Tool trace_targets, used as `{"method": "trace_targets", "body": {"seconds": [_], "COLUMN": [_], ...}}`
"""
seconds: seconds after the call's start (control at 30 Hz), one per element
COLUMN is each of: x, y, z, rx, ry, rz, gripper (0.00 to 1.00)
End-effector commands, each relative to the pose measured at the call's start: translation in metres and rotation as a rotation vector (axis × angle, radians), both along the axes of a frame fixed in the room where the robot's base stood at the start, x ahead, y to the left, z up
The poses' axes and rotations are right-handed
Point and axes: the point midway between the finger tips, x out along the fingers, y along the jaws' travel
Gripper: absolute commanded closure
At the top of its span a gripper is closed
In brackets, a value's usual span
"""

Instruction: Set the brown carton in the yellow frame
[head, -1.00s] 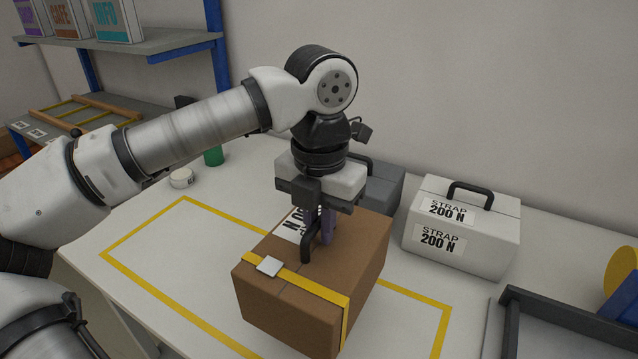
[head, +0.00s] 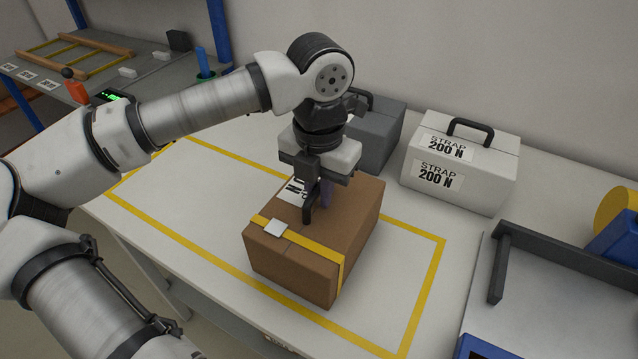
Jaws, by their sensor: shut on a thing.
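The brown carton (head: 290,258), with a yellow strap and a white label on top, is upright in the head view. My gripper (head: 316,200) is above its top and shut on its dark handle; the fingers partly hide the label. The yellow frame (head: 424,290) is a taped outline on the white table. In the picture the carton lies within the outline, toward its right part, with its near bottom corner close to the front line. I cannot tell whether its base touches the table.
A grey case (head: 375,135) stands behind the carton, and a white case (head: 462,160) marked "STRAP 200 N" is at the back right. A dark-edged tray (head: 560,270) is at the right. The left part of the frame is clear.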

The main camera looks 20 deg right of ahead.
Motion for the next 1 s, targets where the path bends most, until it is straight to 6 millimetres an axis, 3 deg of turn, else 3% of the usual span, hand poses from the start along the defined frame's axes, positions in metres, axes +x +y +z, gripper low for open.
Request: {"method": "trace_targets", "body": {"seconds": [0.07, 0.1, 0.23, 0.67, 1.0], "x": [0.0, 0.0, 0.0, 0.001, 0.001], "y": [0.0, 0.0, 0.0, 0.0, 0.0], "z": [-0.002, -0.002, -0.001, 0.007, 0.077], "rx": [-0.001, 0.0, 0.0, 0.001, 0.001], "ry": [-0.002, 0.0, 0.0, -0.001, -0.004], "rz": [0.0, 0.0, 0.0, 0.001, 0.002], "gripper": [1.0, 0.84, 0.67, 0.66, 0.66]}}
